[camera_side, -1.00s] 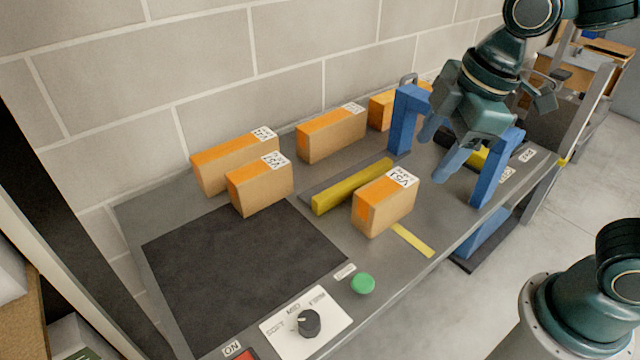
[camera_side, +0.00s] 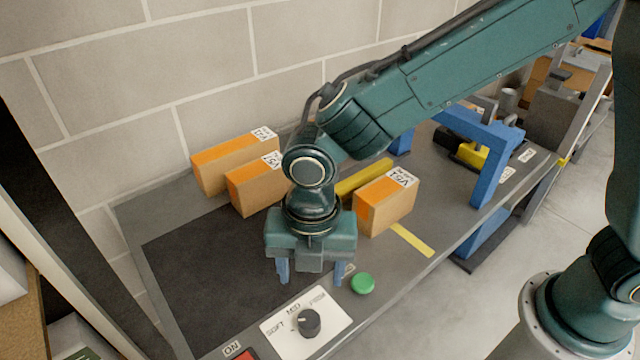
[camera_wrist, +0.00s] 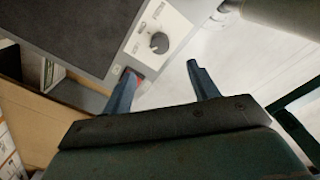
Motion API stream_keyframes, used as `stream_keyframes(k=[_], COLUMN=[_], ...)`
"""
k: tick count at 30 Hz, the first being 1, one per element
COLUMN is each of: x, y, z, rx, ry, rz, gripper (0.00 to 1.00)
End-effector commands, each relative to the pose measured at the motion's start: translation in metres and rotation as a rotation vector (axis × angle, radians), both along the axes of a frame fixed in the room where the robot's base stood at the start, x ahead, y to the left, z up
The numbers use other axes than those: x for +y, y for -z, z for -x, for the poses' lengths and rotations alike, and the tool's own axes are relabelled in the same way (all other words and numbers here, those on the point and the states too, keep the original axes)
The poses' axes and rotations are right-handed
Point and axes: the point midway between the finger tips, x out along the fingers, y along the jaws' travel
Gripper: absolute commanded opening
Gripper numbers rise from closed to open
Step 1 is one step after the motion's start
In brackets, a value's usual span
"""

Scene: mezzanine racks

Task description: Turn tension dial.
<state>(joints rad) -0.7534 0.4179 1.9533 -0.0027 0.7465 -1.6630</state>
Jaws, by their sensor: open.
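The tension dial (camera_side: 308,322) is a dark round knob on a white plate (camera_side: 281,340) marked SOFT, MID and FIRM, at the table's front edge. Its pale pointer line faces the upper left, roughly between SOFT and MID. The dial also shows in the wrist view (camera_wrist: 159,43), beyond and between the fingers. My gripper (camera_side: 311,280) is open and empty, pointing down above the table just behind the dial plate, apart from the dial. Its two blue fingers also show in the wrist view (camera_wrist: 158,85).
A green button (camera_side: 362,283) sits right of the dial, and a red switch (camera_side: 247,354) sits left. Cartons (camera_side: 386,207) (camera_side: 252,190) stand behind, near a yellow bar (camera_side: 362,180). A blue arch (camera_side: 492,165) stands at right. The dark mat (camera_side: 200,270) is bare.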

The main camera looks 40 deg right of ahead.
Motion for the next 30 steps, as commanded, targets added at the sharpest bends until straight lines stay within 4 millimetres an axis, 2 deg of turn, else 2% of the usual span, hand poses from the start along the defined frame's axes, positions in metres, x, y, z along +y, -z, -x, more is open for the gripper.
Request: stream_keyframes(k=[4, 11, 17, 30], x=[0.006, 0.006, 0.006, 0.006], y=[0.007, 0.008, 0.019, 0.079], z=[0.002, 0.002, 0.002, 0.002], rx=[0.006, 0.006, 0.007, 0.007], ry=[-0.044, -0.045, -0.044, -0.043], rz=[0.007, 0.007, 0.008, 0.008], gripper=[0.59, 0.59, 0.59, 0.59])
